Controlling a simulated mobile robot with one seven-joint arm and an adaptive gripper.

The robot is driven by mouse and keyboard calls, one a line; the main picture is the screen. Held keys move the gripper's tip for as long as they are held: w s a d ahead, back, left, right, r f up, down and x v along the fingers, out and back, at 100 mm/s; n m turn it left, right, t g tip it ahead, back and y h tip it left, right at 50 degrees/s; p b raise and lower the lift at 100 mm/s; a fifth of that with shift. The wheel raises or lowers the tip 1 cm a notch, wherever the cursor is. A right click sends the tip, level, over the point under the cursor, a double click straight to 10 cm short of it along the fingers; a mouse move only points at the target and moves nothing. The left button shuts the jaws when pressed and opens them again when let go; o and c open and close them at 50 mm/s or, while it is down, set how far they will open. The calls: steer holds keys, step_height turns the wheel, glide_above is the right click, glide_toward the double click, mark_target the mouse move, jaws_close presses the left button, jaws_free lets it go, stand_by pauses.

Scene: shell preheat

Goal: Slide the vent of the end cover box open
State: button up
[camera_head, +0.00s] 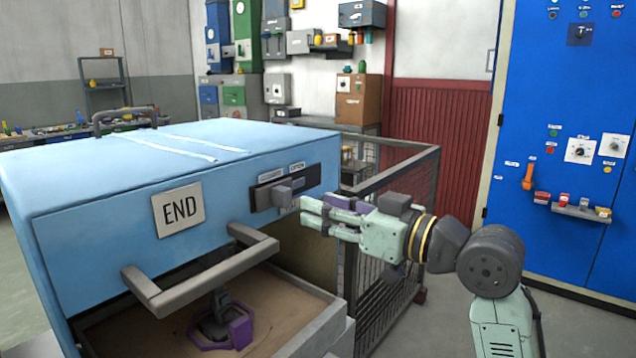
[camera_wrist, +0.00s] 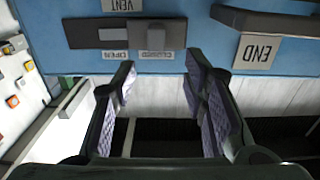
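The end cover box (camera_head: 110,240) is a blue box with an END plate (camera_head: 178,209). Its vent is a dark slotted panel (camera_head: 262,196) with a grey block-shaped knob (camera_head: 285,190). In the wrist view, which is upside down, the knob (camera_wrist: 152,37) sits at the CLOSED label (camera_wrist: 154,55), and the OPEN label (camera_wrist: 115,55) is to its left. My gripper (camera_head: 304,211) is just right of and slightly below the knob in the head view. In the wrist view my gripper (camera_wrist: 161,66) is open and empty, its fingers apart, with the knob beyond their tips; no contact shows.
A grey bar handle (camera_head: 210,275) juts from the box front below the vent, above an open tray (camera_head: 310,315) holding a purple-ringed part (camera_head: 225,325). A mesh fence (camera_head: 395,240) stands beside the box, behind my gripper. A blue control cabinet (camera_head: 560,120) stands at right.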

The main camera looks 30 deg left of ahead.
mark_target(288, 194)
steer(key=a+p, duration=0.1)
steer(key=a, duration=0.2)
steer(key=w+a+p, duration=0.1)
steer(key=a, duration=0.2)
steer(key=a+p, duration=0.1)
steer(key=a, duration=0.2)
steer(key=shift+w+a, duration=0.15)
steer(key=shift+a, duration=0.1)
steer(key=shift+a+f, duration=0.1)
steer(key=shift+a, duration=0.3)
jaws_close()
